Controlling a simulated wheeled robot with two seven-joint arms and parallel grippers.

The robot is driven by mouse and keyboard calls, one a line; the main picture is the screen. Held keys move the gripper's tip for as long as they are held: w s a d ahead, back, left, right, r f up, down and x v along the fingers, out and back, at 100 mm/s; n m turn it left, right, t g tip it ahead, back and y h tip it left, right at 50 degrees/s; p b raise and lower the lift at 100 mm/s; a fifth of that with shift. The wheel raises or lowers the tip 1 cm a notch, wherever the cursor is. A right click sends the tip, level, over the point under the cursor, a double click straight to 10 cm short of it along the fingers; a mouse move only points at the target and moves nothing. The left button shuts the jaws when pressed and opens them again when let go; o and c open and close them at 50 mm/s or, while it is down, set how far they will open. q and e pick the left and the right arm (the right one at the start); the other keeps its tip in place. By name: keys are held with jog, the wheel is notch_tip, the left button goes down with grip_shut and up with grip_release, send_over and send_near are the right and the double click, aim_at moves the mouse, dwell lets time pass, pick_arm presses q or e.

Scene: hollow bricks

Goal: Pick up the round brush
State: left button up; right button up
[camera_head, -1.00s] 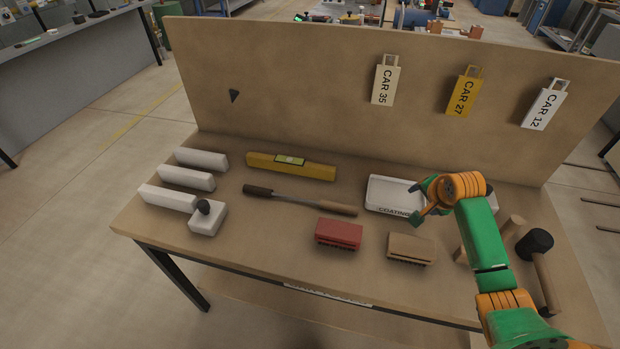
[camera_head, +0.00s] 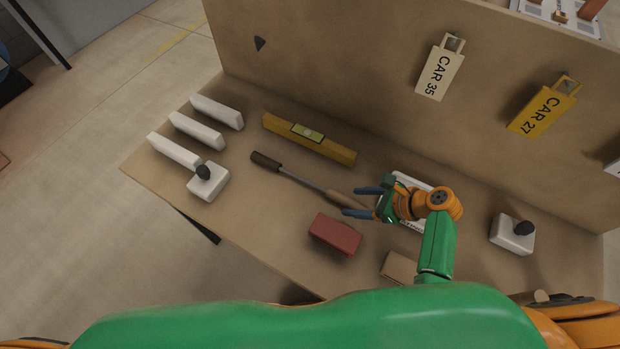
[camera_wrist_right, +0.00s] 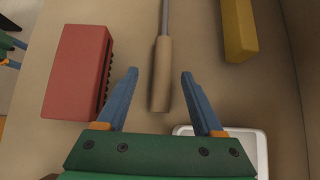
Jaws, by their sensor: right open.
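The round brush (camera_head: 295,178) lies on the table, with a dark brown head at its left end, a thin metal rod and a light wooden handle at its right end. My right gripper (camera_head: 362,201) is open and empty, at the handle end. In the right wrist view the round brush's handle (camera_wrist_right: 161,75) points down between the two blue fingertips (camera_wrist_right: 159,78), apart from both. I cannot tell the height of the fingers above it. A blue and green part at the left edge of the right wrist view may be my left gripper, mostly cut off.
A red brush block (camera_head: 335,234) and a tan block (camera_head: 398,267) lie nearer me. A yellow level (camera_head: 309,140) lies behind. A white tray (camera_wrist_right: 246,146) is partly under my right arm. White blocks (camera_head: 217,112) stand left. A knobbed white block (camera_head: 512,236) stands right.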

jog(key=shift+x, duration=1)
jog(key=shift+w+a+f, duration=0.15)
jog(key=shift+w+f, duration=0.15)
jog(key=shift+f, duration=0.05)
grip_shut()
